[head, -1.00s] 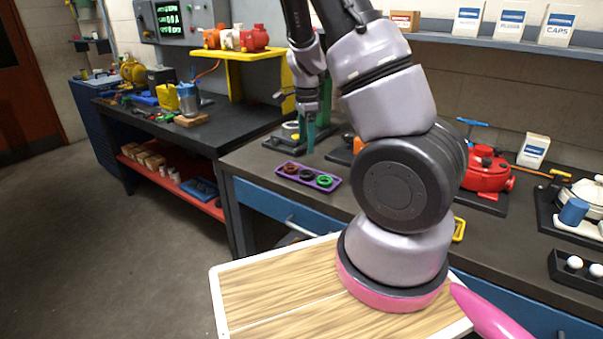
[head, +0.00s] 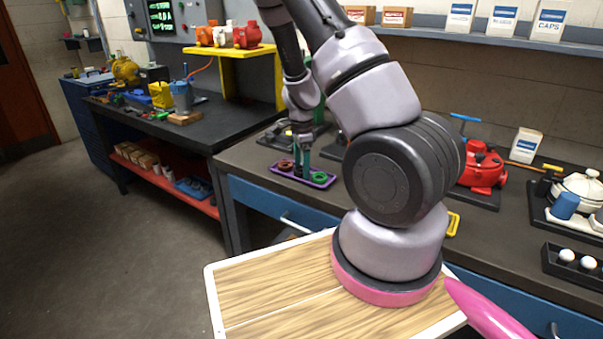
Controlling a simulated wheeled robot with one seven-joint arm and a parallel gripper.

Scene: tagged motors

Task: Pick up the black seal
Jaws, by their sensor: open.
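A purple tray (head: 327,185) lies on the dark workbench. It holds a row of ring seals: a dark red one (head: 285,166) at the left and a green one (head: 319,177) at the right. The black seal's middle spot is mostly covered by my gripper, so I cannot make the seal out clearly. My gripper (head: 302,170) points straight down over the middle of the tray, its two greenish fingers open. The fingertips are at about the black seal's place. Whether they touch it cannot be told.
The workbench (head: 246,155) has a green-posted fixture close behind the tray. A red pump (head: 481,170) stands on a dark plate to the right. A black holder with white-topped pieces (head: 572,262) is at the far right. A yellow stand (head: 235,55) is at the back left.

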